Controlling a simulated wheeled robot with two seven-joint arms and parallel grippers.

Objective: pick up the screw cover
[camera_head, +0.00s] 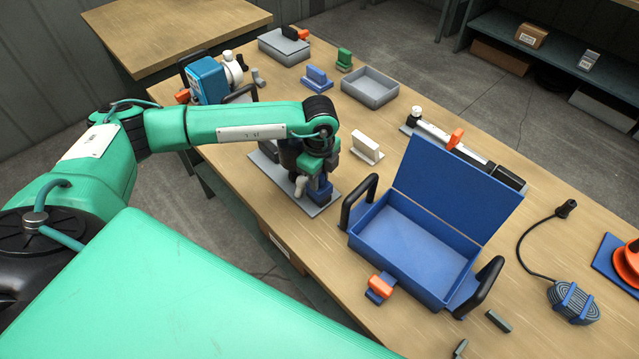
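My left arm reaches in from the left, and its gripper (318,185) points down over a grey plate (318,207) on the wooden table. The gripper and arm hide much of the plate's fittings. I cannot tell whether the fingers are open, shut or touching anything. I cannot single out the screw cover with certainty; it may be hidden behind the gripper. My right gripper is not in view.
An open blue case (412,249) with black handles stands to the right. A white upright piece (367,149), a grey tray (370,88) and a blue pump unit (207,80) stand farther back. A long grey actuator (465,152) lies behind the case. Bare table lies between them.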

